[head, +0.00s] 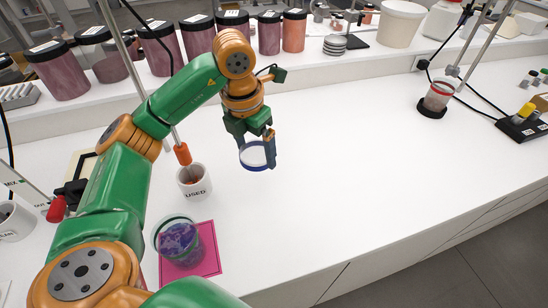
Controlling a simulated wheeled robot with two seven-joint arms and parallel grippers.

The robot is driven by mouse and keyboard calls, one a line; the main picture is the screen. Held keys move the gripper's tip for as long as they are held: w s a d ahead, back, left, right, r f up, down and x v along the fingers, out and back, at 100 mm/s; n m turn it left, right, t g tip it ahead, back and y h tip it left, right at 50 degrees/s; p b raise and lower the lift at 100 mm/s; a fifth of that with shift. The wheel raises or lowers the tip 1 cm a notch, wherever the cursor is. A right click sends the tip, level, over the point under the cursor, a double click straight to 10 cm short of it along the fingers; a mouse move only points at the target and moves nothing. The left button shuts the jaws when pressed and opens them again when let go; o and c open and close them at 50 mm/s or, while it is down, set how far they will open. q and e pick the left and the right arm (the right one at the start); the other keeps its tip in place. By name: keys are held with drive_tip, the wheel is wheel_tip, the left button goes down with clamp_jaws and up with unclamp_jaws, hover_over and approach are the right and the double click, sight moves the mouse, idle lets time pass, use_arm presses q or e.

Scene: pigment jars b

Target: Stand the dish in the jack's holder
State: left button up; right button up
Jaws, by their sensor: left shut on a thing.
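My left gripper (256,134) is shut on a round shallow dish (257,156) with a dark blue rim and a pale middle. The dish hangs below the fingers, in the air above the white bench, with its face tilted toward me. It touches nothing but the gripper, as far as I can see. I cannot pick out the jack or its holder with certainty. My right gripper is not in view.
A white cup (194,184) marked USED stands left of the dish. A jar of purple stuff (178,240) stands on a pink mat (207,262). A red-rimmed jar (437,97) and a black vial rack (524,126) stand right. The middle bench is clear.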

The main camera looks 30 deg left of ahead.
use_arm(q)
drive_tip(key=w+f+p, duration=0.1)
drive_tip(key=w+f, duration=0.4)
drive_tip(key=shift+w+f+p, duration=0.2)
drive_tip(key=shift+p, duration=0.1)
drive_tip(key=f+p, duration=0.2)
drive_tip(key=f, duration=0.1)
drive_tip(key=shift+w+f, duration=0.2)
drive_tip(key=shift+f, duration=0.05)
drive_tip(key=shift+w+f+b, duration=0.1)
drive_tip(key=shift+f+b, duration=0.25)
drive_tip(key=shift+f, duration=0.05)
drive_tip(key=o, duration=1)
